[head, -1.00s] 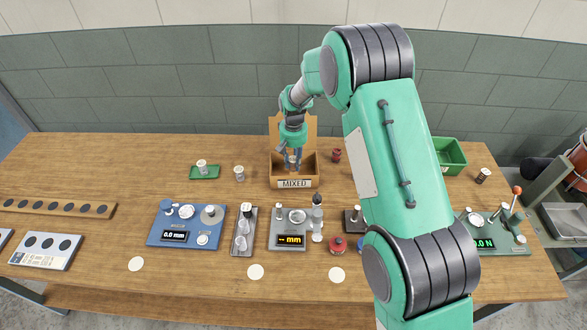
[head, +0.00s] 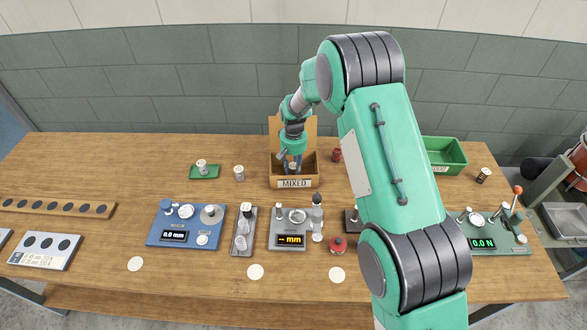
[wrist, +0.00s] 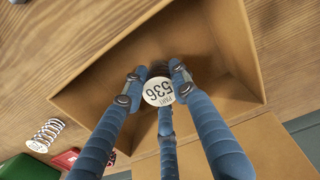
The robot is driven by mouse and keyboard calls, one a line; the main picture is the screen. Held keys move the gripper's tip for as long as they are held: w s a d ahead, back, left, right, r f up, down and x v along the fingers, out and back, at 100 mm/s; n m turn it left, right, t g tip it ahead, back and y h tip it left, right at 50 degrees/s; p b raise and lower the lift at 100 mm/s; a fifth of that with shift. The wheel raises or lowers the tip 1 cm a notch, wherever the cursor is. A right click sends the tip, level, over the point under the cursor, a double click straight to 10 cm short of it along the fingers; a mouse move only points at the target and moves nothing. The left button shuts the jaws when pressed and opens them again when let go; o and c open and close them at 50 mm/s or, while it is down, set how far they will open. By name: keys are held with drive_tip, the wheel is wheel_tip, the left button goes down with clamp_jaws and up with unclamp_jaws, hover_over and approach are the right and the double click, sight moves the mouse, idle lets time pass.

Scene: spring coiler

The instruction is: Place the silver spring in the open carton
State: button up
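The open carton (head: 311,170), tan with its lid raised at the back and a MIXED label on its front, stands at the middle of the bench; its wall also shows in the wrist view (wrist: 128,48). My gripper (head: 292,165) is down inside the carton's opening. In the wrist view my gripper (wrist: 160,88) has its blue fingers close around the spring, whose round white tag (wrist: 158,91) reads PART 536. I cannot tell whether the spring touches the carton floor.
A silver spring (head: 239,173) stands left of the carton, another (head: 201,167) on a green tray (head: 213,174). A red spring (head: 336,155) stands close to its right. Gauges, including a blue one (head: 187,238), line the front. A green bin (head: 445,160) is at right.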

sight(294, 166)
drive_tip(key=o, duration=0.3)
drive_tip(key=shift+o, duration=0.2)
wheel_tip(294, 166, up, 12)
drive_tip(key=p, duration=0.1)
drive_tip(key=shift+r, duration=0.15)
idle(0.4)
idle(0.5)
